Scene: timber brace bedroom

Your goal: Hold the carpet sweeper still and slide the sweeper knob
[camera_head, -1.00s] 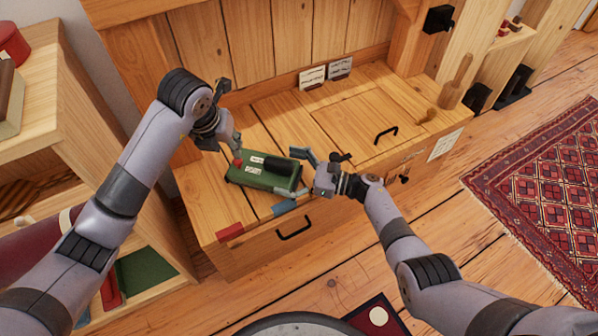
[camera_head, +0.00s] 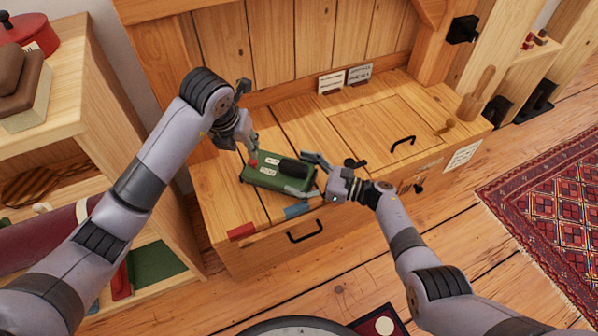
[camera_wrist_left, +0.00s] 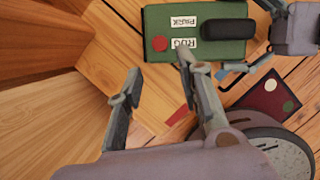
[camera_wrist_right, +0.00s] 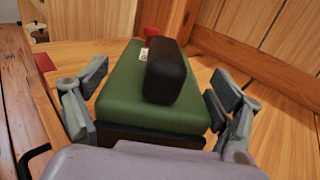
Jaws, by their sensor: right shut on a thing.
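The green carpet sweeper (camera_head: 262,181) lies on the wooden bench top, with a black handle block (camera_wrist_right: 165,70) on it. Its red knob (camera_wrist_left: 160,44) sits at one end, beside the RUG label (camera_wrist_left: 184,43) rather than the PARK label (camera_wrist_left: 184,21). My left gripper (camera_wrist_left: 159,62) is open and empty, with one fingertip close to the knob; I cannot tell whether they touch. My right gripper (camera_wrist_right: 160,74) has a finger on each side of the sweeper's other end and is shut on it.
A shelf unit (camera_head: 90,110) stands close on the left. The bench top right of the sweeper is mostly clear.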

